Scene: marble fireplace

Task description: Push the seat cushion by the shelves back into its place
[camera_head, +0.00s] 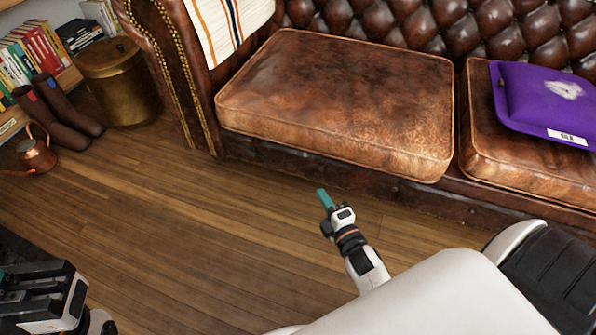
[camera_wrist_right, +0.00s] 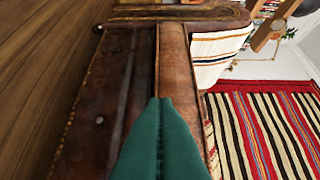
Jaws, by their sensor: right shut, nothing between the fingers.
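The brown leather seat cushion by the shelves (camera_head: 335,100) lies on the left part of the sofa. Its front edge reaches over the sofa's front rail, and a narrow gap separates it from the right cushion (camera_head: 530,165). My right gripper (camera_head: 325,197) is shut and empty, low in front of the sofa, its teal fingers pointing toward the cushion's front. In the right wrist view its shut fingers (camera_wrist_right: 160,102) appear before the cushion's front side (camera_wrist_right: 172,60); contact cannot be told. My left gripper is mostly cut off at the lower left, its fingers unclear.
A purple pillow (camera_head: 545,100) lies on the right cushion. A striped throw (camera_head: 225,25) hangs over the sofa arm (camera_head: 165,70). A brass bin (camera_head: 115,85), boots (camera_head: 65,120) and a copper kettle (camera_head: 35,155) stand by the shelves. The wooden floor between is clear.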

